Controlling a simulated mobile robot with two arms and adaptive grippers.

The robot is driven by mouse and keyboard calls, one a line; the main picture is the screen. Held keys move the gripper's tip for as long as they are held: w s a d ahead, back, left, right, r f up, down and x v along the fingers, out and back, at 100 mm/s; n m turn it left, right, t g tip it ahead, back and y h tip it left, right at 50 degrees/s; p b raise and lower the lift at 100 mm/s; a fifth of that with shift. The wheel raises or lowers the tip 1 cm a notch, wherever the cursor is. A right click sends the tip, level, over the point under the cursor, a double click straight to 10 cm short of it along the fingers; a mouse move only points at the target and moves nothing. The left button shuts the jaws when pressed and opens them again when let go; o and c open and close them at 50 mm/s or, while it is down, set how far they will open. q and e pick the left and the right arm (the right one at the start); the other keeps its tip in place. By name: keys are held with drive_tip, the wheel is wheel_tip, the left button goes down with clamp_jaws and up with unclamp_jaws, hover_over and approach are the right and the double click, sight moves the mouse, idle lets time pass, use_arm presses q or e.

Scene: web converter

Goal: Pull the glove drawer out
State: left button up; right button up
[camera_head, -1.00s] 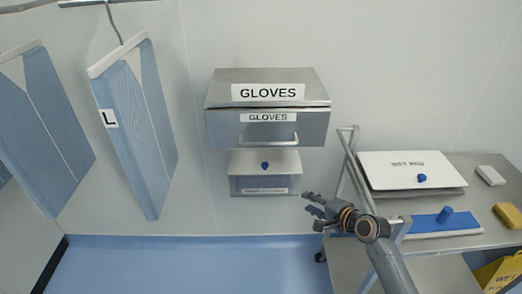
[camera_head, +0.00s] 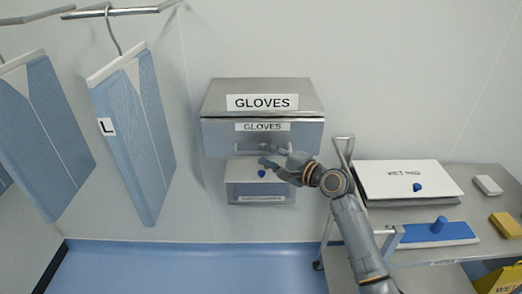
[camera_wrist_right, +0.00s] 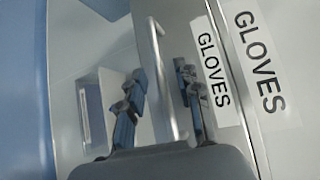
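The glove drawer (camera_head: 222,140) is the grey metal front with a small GLOVES label, under the larger labelled lid of the wall-mounted dispenser (camera_head: 215,102). It looks closed. Its handle (camera_wrist_right: 165,70) is a pale bar, partly hidden by my right gripper in the head view. My right gripper (camera_head: 270,156) is in front of the drawer at handle height. In the right wrist view, the gripper (camera_wrist_right: 160,75) is open, with its fingers on either side of the handle bar. I cannot tell whether they touch it. My left gripper is not in view.
A steel cart (camera_head: 485,245) with a white WET PAD lid (camera_head: 400,175) and a blue pad stands at the right. Blue garments (camera_head: 135,150) hang at the left.

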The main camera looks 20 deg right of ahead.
drive_tip(key=shift+x, duration=1.4)
clamp_jaws()
